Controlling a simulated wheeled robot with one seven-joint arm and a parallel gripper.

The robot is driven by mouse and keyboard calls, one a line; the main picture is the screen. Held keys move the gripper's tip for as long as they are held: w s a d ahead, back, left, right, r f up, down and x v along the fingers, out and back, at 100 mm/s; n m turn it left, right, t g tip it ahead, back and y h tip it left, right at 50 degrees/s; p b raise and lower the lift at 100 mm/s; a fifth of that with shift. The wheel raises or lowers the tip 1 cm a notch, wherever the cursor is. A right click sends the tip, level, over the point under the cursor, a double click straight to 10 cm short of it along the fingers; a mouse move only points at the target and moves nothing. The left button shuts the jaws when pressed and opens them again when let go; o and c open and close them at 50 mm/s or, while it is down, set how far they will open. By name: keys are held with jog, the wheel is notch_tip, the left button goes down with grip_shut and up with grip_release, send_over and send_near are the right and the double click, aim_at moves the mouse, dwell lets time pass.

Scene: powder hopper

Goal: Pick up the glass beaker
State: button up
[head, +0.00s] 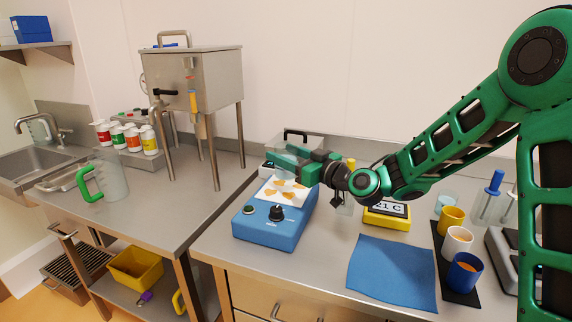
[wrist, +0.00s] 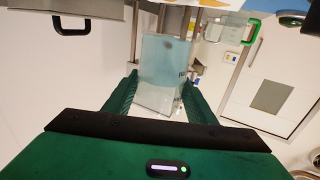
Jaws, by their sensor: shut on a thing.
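The glass beaker (head: 284,163) is pale, clear and bluish. It is held between the fingers of my gripper (head: 296,166), above the blue device with a knob (head: 268,232). In the wrist view the beaker (wrist: 164,60) sits between the two green fingers of my gripper (wrist: 160,92), with small dark marks on its side. My gripper is shut on it. The fingers partly hide the beaker in the head view.
A yellow display box (head: 386,218), a blue mat (head: 393,272) and several cups on a black tray (head: 448,262) stand to the right. A green-handled jug (head: 110,182) and a steel hopper on legs (head: 205,75) stand on the left counter.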

jog(key=s+a+r, duration=0.5)
jog(key=a+r, duration=0.1)
jog(key=a, duration=0.4)
jog(key=shift+s+r, duration=0.15)
jog(key=shift+r, duration=0.05)
